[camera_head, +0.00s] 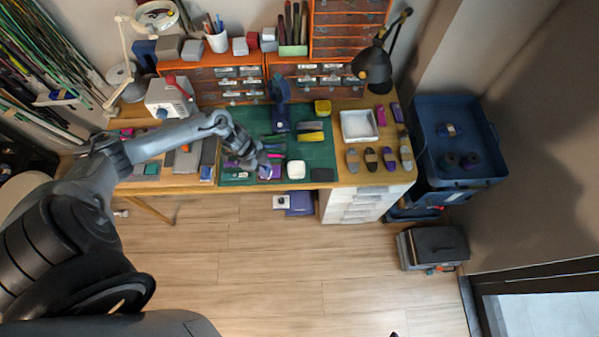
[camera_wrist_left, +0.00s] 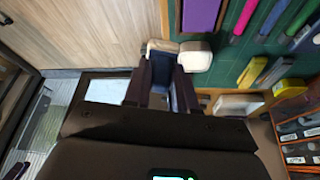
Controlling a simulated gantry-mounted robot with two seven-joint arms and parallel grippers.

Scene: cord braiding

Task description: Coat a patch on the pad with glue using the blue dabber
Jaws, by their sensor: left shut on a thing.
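My left gripper (camera_head: 264,168) is over the front part of the green mat (camera_head: 305,152). In the left wrist view, its fingers (camera_wrist_left: 164,82) are shut on a dark blue block-like thing (camera_wrist_left: 163,46), which looks like the blue dabber; its lower end is hard to make out. A flat purple pad (camera_head: 277,173) lies by the gripper on the mat; a purple rectangle, likely the same pad, shows in the wrist view (camera_wrist_left: 203,14). A white rounded dish (camera_head: 296,169) sits right of it and also shows in the wrist view (camera_wrist_left: 195,56). My right gripper is not visible.
Yellow-and-black tools (camera_head: 310,137) lie farther back. A white tray (camera_head: 359,125) and several brushes (camera_head: 370,158) stand right of the mat. Drawers and a black lamp (camera_head: 375,65) line the back.

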